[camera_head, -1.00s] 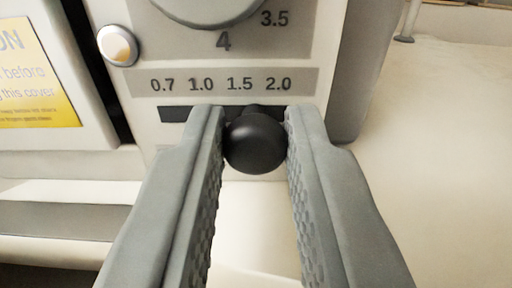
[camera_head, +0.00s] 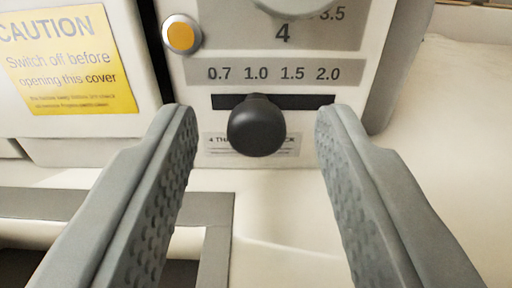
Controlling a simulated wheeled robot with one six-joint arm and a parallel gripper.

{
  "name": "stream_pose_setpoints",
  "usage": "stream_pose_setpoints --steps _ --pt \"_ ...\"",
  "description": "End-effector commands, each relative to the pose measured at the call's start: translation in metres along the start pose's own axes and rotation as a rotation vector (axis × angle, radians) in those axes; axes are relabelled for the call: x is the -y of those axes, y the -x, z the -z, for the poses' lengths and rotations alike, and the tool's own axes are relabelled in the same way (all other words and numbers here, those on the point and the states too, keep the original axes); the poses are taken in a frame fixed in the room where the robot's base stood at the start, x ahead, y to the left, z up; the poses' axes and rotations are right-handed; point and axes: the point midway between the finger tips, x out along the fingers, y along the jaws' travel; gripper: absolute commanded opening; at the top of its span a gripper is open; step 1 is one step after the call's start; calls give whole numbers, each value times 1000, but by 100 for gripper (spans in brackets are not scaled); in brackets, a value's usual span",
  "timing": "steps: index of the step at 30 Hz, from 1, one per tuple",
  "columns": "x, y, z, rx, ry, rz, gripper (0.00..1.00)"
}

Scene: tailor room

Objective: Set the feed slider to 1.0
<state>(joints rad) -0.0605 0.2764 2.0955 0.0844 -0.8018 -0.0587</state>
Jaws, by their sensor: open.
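The feed slider's round black knob (camera_head: 256,127) sits in a dark horizontal slot (camera_head: 313,102) on the machine's front panel. Above the slot is a grey scale strip (camera_head: 346,72) with the labels 0.7, 1.0, 1.5 and 2.0. The knob and its stem line up below the 1.0 label (camera_head: 256,74). My gripper (camera_head: 257,118) is open, with one finger on each side of the knob. There is a clear gap between the knob and both fingers, so neither touches it.
Above the scale is a grey dial (camera_head: 292,5), partly cut off, with 4 and 3.5 marked. An orange round button (camera_head: 181,35) is at its left. A yellow caution label (camera_head: 68,62) is on the left cover. Pale open surface (camera_head: 455,165) lies at the right.

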Motion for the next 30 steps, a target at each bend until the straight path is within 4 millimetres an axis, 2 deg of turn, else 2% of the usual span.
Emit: stream_pose_setpoints --steps 21,25,30 --pt "0 133 0 -1 0 0 41" --pt "0 150 0 -1 0 0 41" --pt "0 163 0 -1 0 0 41"
